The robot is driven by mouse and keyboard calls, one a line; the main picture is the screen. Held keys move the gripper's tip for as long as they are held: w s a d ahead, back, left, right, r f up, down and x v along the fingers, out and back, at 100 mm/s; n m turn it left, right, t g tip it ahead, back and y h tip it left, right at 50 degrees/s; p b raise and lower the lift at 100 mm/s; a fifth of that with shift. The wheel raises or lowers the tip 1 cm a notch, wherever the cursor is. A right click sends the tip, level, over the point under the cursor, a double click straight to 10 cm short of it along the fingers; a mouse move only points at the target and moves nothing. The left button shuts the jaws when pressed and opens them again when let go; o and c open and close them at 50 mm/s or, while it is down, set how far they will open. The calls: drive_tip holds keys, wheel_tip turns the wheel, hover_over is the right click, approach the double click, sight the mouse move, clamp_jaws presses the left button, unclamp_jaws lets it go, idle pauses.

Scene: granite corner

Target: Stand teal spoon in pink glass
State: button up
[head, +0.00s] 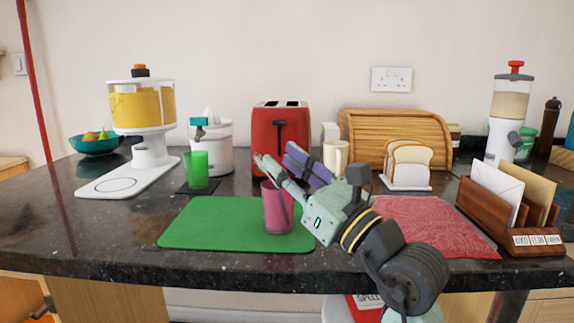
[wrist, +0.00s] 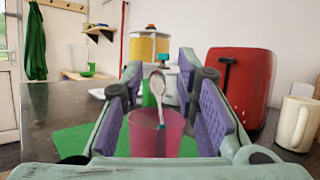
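The pink glass (head: 277,212) stands upright on the green mat (head: 205,222), and it also shows in the wrist view (wrist: 145,138). A spoon (wrist: 158,82) stands in the glass in the wrist view, with its pale grey bowl up above the rim. My gripper (head: 272,160) is over the glass, coming from the right. In the wrist view my gripper (wrist: 160,68) is open, with its purple pads apart on both sides of the spoon bowl.
A green glass (head: 197,171), a juicer (head: 214,157) and a red toaster (head: 281,127) stand behind. A cream mug (head: 336,160) and a toast rack (head: 407,167) are at the back right. A letter holder (head: 500,230) stands at the right. The red cloth (head: 430,225) is bare.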

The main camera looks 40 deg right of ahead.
drive_tip(key=shift+s, duration=0.1)
drive_tip(key=v, duration=1.1)
drive_tip(key=shift+s+f, duration=0.15)
drive_tip(key=shift+s, duration=0.25)
drive_tip(key=shift+s, duration=0.1)
